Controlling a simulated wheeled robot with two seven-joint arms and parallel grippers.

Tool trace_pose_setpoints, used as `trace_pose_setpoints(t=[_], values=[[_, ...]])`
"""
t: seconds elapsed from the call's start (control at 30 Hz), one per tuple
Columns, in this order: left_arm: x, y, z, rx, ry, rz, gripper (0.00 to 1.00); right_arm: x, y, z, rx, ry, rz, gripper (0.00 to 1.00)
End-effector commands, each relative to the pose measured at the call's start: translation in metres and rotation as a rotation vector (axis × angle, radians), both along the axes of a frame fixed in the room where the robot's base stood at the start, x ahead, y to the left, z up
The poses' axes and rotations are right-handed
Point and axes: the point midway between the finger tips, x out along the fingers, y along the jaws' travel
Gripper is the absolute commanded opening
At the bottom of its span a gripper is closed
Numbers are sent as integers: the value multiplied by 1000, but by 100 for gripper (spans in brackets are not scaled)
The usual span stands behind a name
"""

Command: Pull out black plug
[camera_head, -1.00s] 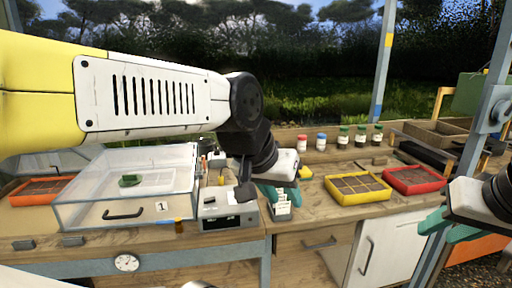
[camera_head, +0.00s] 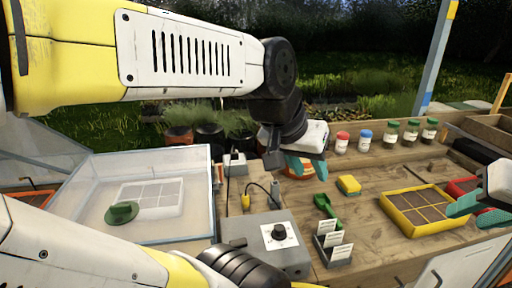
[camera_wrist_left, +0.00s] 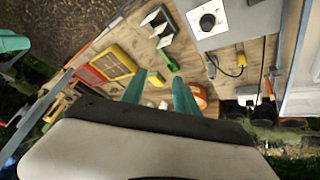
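A grey control box (camera_head: 262,240) with a black knob stands at the bench front. Behind it, a yellow plug (camera_head: 246,201) and a small dark upright piece (camera_head: 275,192), perhaps the black plug, stand near a black cable. The cable shows in the left wrist view, beside the yellow plug (camera_wrist_left: 242,60). My left gripper (camera_head: 307,165) is open and empty, above the bench to the right of the plugs. Its teal fingers (camera_wrist_left: 160,92) are apart in the left wrist view. My right gripper (camera_head: 478,209) is open at the right edge, above the red tray.
A clear-lidded box (camera_head: 140,232) stands left of the control box. A small pale socket box (camera_head: 235,164) is behind. A green scoop (camera_head: 326,206), yellow sponge (camera_head: 348,185), label holder (camera_head: 333,247) and yellow tray (camera_head: 415,228) lie right. Several jars (camera_head: 365,138) line the back.

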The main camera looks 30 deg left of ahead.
Motion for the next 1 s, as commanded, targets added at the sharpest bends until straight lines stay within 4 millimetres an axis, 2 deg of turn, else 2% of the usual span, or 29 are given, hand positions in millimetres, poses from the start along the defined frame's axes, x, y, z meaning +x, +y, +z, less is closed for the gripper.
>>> trace_pose_setpoints(t=[0.3, 0.4, 0.53, 0.67, 0.8, 1.0], values=[[0, 0, 0, 0, 0, 0, 36, 0, 0, 0, 0, -1, 0, 36], [2, 1, 1, 6, 1, -2, 56, 0, 0, 0, 0, -1, 0, 36], [18, 8, 10, 57, 14, -27, 56, 0, 0, 0, 0, 0, 0, 36], [54, 24, 28, 166, 49, -92, 56, 0, 0, 0, 0, 0, 0, 36], [108, 49, 43, 297, 106, -195, 56, 0, 0, 0, 0, 0, 0, 36], [184, 94, 46, 430, 199, -355, 56, 0, 0, 0, 0, 0, 0, 36]])
